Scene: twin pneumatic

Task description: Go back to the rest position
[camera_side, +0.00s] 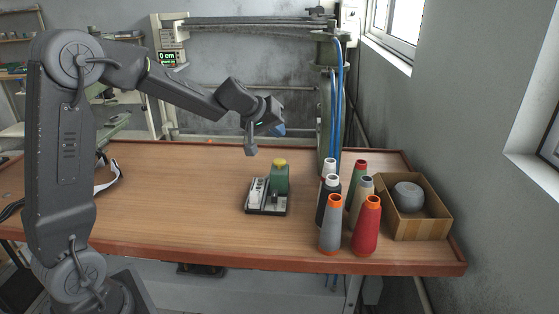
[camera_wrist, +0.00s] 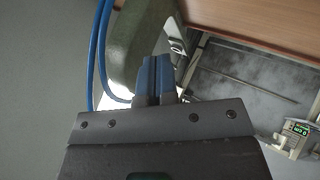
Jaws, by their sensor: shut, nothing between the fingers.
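My gripper (camera_side: 279,130) is raised above the back part of the wooden table in the side view, pointing to the right. Its two blue fingers are pressed together with nothing between them, as the wrist view (camera_wrist: 155,72) shows. A small device (camera_side: 268,208) with a green block, a yellow top and a white part stands on a dark base on the table. It is below my gripper and apart from it.
Several thread cones (camera_side: 367,226) stand on the right of the table (camera_side: 190,220), beside an open box (camera_side: 437,220) holding a grey round object (camera_side: 407,196). A green column (camera_side: 325,110) with blue hoses (camera_side: 338,110) rises behind the table. The table's middle left is clear.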

